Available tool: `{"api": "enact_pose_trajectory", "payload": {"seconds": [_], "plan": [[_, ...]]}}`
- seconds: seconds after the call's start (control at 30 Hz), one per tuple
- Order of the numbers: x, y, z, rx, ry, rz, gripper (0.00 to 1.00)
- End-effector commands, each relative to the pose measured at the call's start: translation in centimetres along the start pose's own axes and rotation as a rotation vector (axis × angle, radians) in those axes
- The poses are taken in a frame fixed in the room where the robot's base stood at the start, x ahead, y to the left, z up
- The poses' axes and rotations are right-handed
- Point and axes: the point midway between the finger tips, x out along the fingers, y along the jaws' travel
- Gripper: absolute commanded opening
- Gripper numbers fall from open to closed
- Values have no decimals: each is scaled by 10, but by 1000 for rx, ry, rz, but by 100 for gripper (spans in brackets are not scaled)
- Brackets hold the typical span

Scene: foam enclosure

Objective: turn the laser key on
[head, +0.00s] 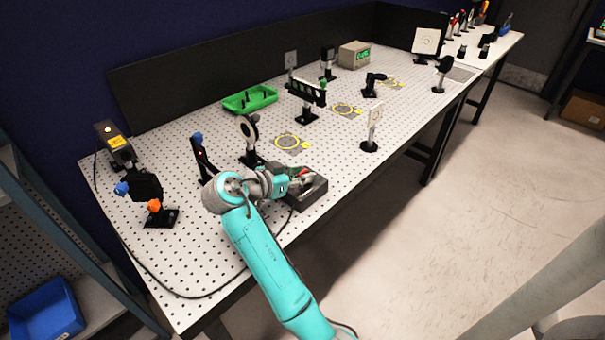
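A dark grey control box (309,194) sits at the front edge of the perforated table, with a small red part on its top. My gripper (300,180) is at this box, over its left and top side, and appears close to or touching it. The gripper and wrist cover part of the box. I cannot make out the key itself or the gap between the fingers. A black laser housing (117,146) with a yellow label stands at the table's far left, and a cable runs along the table.
A white card (374,124) stands right of the box. A green tray (249,99) lies behind.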

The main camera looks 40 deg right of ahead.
Motion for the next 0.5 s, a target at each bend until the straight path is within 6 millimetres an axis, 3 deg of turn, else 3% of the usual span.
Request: {"api": "enact_pose_trajectory", "payload": {"seconds": [0.3, 0.5], "plan": [[-63, -1, 0, 0, -1, -5, 34], [-93, -1, 1, -2, -1, -3, 34]]}}
